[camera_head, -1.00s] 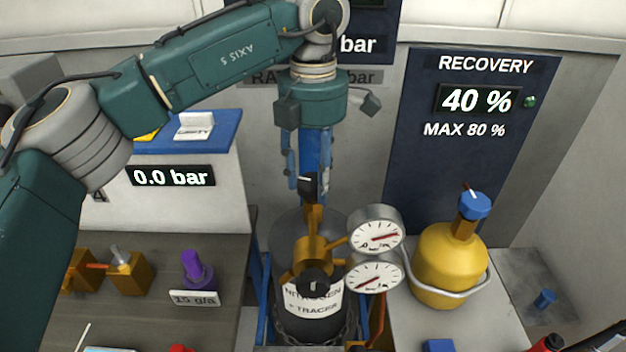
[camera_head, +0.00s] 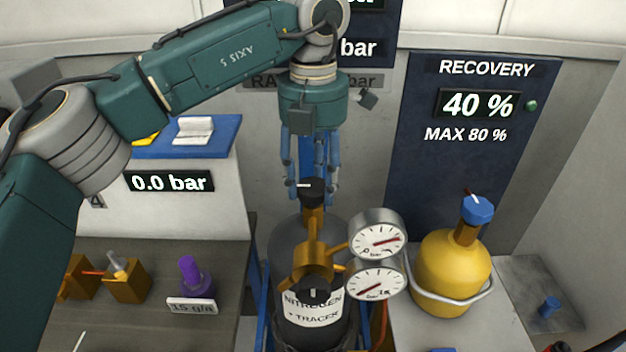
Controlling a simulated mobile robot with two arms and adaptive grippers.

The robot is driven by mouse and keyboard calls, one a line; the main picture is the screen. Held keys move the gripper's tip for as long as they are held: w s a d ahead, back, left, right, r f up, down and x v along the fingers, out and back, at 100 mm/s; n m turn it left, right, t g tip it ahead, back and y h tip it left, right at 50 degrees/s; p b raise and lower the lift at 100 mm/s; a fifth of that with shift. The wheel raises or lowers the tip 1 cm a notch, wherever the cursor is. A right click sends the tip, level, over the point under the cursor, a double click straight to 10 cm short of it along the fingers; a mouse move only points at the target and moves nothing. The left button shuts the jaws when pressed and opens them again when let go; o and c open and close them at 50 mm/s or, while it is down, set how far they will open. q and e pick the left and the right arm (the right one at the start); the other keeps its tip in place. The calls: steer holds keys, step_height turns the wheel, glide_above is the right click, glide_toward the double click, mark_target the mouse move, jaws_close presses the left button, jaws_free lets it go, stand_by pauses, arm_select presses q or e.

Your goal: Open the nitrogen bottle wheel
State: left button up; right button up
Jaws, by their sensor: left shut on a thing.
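The nitrogen bottle (camera_head: 280,262), dark with a white "NITROGEN + TRACER" label, stands at the lower centre. A brass regulator (camera_head: 313,262) with two dial gauges is on it. The black bottle wheel (camera_head: 312,192), with a white mark, sits on top of the brass neck. My left gripper (camera_head: 312,188) points down over the wheel, its blue fingers on both sides, shut on it. The fingers' exact contact is hard to see. My right gripper is not in view.
A yellow recovery cylinder (camera_head: 450,262) with a blue knob stands right of the gauges (camera_head: 377,235). A purple valve (camera_head: 192,275) and brass fittings (camera_head: 127,279) are on the left bench. The left display (camera_head: 170,181) reads 0.0 bar.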

mark_target(313, 185)
arm_select(q)
steer(key=shift+r, duration=0.15)
steer(key=o, duration=1.2)
steer(key=shift+c, duration=0.2)
step_height(313, 185, up, 12)
